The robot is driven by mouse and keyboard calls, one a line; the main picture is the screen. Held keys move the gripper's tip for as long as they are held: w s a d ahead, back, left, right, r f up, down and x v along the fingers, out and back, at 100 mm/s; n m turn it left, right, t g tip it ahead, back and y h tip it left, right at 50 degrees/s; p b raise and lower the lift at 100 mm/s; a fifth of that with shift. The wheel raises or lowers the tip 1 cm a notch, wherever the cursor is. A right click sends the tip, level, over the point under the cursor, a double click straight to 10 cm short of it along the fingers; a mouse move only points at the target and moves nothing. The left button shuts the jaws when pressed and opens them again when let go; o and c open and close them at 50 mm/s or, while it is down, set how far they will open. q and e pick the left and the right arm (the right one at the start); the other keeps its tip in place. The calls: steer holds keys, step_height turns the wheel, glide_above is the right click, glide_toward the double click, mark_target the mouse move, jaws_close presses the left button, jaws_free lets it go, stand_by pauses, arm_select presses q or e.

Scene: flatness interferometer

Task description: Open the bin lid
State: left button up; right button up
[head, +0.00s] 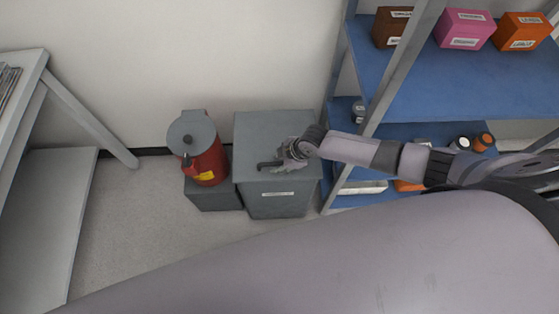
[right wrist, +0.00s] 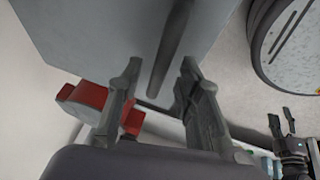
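The grey bin (head: 278,203) stands against the wall, its flat lid (head: 272,124) lying level and closed. A dark bar handle (head: 268,165) sits near the lid's front edge, and it also shows in the right wrist view (right wrist: 171,45). My right gripper (head: 285,158) reaches in from the right over the lid, at the handle. In the right wrist view my right gripper (right wrist: 160,72) has its fingers apart, with the bar between them and space beside it.
A red can (head: 208,165) with a grey top stands on a low grey box (head: 212,197), close left of the bin. A blue-shelved rack (head: 470,75) with several boxes stands close on the right. Open floor (head: 150,220) lies to the front left.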

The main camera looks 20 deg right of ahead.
steer(key=shift+c, duration=0.6)
jaws_close()
